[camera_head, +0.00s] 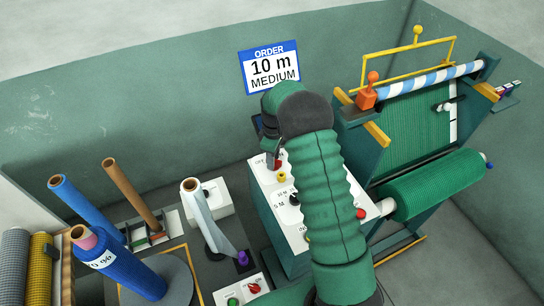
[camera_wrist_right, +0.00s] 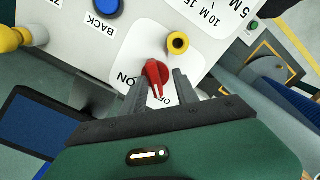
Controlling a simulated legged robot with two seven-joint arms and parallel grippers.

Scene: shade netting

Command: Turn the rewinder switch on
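The rewinder control panel (camera_head: 262,185) is a white sloped face on a green cabinet. Its red switch (camera_wrist_right: 156,74) shows in the right wrist view between ON and OFF labels, its narrow end towards the OFF label. The red switch also shows partly in the head view (camera_head: 278,165), by my gripper. My right gripper (camera_wrist_right: 158,90) is open, with one finger on each side of the switch; I cannot tell whether they touch it. In the head view my right gripper (camera_head: 272,156) is mostly hidden by my arm. My left gripper is not in view.
A green net roll (camera_head: 435,185) and the rewinder frame stand at right. Several rolls, including a blue one (camera_head: 130,275), stand at left. An order sign (camera_head: 270,68) hangs behind.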

